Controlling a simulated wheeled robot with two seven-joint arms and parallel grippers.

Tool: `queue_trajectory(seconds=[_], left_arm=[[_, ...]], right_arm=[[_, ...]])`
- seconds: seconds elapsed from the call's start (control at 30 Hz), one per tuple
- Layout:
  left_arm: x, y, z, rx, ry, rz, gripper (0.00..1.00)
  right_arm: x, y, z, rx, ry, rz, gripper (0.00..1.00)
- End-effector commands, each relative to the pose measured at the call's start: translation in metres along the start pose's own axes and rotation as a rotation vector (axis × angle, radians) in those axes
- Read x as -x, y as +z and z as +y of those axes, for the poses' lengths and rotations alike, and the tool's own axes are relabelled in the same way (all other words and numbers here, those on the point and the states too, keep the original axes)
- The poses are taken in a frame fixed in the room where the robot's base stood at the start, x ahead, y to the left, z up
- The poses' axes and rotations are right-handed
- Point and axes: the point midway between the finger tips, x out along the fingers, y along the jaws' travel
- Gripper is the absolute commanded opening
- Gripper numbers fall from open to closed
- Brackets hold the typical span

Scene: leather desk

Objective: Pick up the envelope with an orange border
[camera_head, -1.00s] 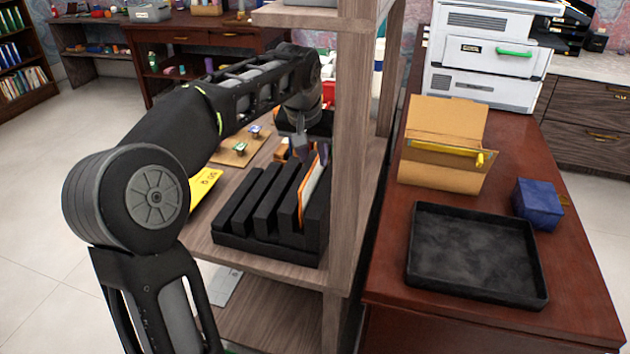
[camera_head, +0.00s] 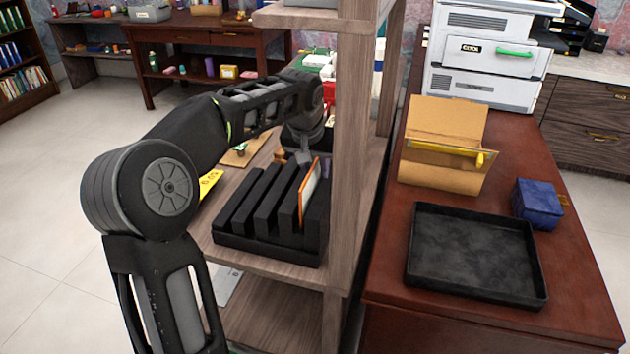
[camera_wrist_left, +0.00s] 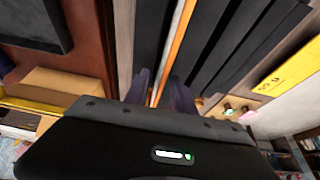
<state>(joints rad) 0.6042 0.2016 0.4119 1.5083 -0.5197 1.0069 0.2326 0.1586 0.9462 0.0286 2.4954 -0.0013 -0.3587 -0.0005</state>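The envelope with an orange border (camera_head: 309,190) stands on edge in the rightmost visible slot of a black slotted rack (camera_head: 265,248). Its orange edge and pale face show in the head view. In the left wrist view the envelope (camera_wrist_left: 174,48) is a thin orange and white strip between dark slats. My left gripper (camera_head: 313,163) is at the far upper end of the envelope. In the left wrist view its two fingers (camera_wrist_left: 161,92) are apart, one on each side of the strip, with gaps showing. My right gripper is out of view.
The rack sits on a wooden shelf with an upright post (camera_head: 350,150) just to its right. A yellow item (camera_head: 209,182) lies left of the rack. On the red-brown desk are an empty black tray (camera_head: 477,292), a tan folder (camera_head: 440,175) and a blue box (camera_head: 537,203).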

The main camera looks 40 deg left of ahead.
Motion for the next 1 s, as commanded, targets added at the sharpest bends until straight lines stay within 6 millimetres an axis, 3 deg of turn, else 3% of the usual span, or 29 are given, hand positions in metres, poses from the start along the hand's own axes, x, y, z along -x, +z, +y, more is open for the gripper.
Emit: queue_trajectory(seconds=[0.3, 0.67, 1.0], left_arm=[[0.0003, 0.0000, 0.0000, 0.000, 0.000, 0.000, 0.30], [0.0003, 0.0000, 0.0000, 0.000, 0.000, 0.000, 0.01], [0.0003, 0.0000, 0.0000, 0.000, 0.000, 0.000, 0.00]], right_arm=[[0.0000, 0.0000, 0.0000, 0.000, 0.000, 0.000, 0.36], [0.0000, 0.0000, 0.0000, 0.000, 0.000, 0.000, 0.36], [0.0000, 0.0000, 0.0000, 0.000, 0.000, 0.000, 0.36]])
